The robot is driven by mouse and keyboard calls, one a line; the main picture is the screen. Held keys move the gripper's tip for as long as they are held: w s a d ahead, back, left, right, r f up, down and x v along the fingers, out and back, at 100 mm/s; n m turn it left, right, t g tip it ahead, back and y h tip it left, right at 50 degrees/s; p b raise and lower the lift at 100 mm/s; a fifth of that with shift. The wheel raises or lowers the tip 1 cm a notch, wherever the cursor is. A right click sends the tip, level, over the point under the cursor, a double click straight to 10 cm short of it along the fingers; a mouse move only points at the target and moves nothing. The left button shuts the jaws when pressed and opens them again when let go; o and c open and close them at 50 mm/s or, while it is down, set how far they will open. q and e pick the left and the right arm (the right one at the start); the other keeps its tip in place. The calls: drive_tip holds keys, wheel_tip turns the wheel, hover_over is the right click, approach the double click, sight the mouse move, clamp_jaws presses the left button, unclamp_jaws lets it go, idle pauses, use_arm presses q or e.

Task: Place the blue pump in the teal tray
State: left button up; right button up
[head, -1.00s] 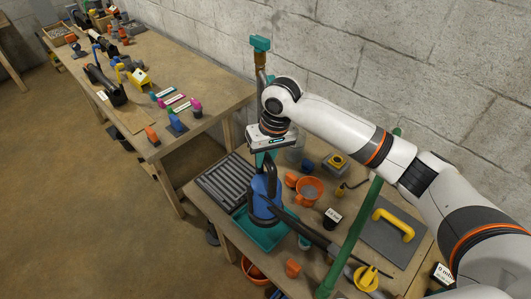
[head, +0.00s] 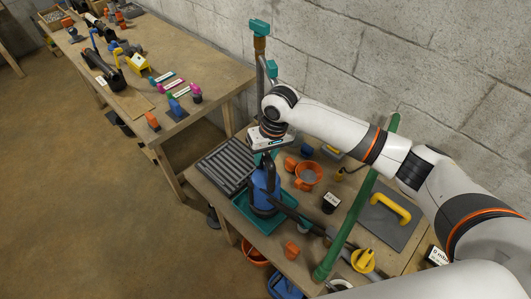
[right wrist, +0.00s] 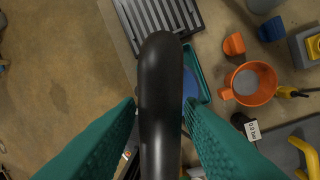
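The blue pump (head: 260,196) stands upright over the teal tray (head: 244,211) in the head view, its base appearing inside the tray's rim. Whether its base rests on the tray floor is hard to tell. My right gripper (head: 268,152) is above it, on its black handle. In the right wrist view, the handle (right wrist: 160,95) runs between the two teal fingers of my right gripper (right wrist: 160,108), which lie close against its sides. The tray's edge (right wrist: 203,88) and a bit of blue body show behind the handle. My left gripper is not in view.
A ribbed grey rack (head: 227,165) adjoins the tray's far side. A dark hose leads right from the pump toward a green pole (head: 352,215). A second bench (head: 190,75) stands at left.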

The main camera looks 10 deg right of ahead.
drive_tip(key=shift+o, duration=0.5)
drive_tip(key=shift+s, duration=0.1)
drive_tip(key=shift+r, duration=0.1)
drive_tip(key=shift+r, duration=0.2)
wheel_tip(320, 180, up, 12)
drive_tip(key=d+b, duration=0.1)
drive_tip(key=b, duration=0.1)
drive_tip(key=shift+s+d+f, duration=0.25)
drive_tip(key=shift+s+d, duration=0.1)
drive_tip(key=shift+d, duration=0.05)
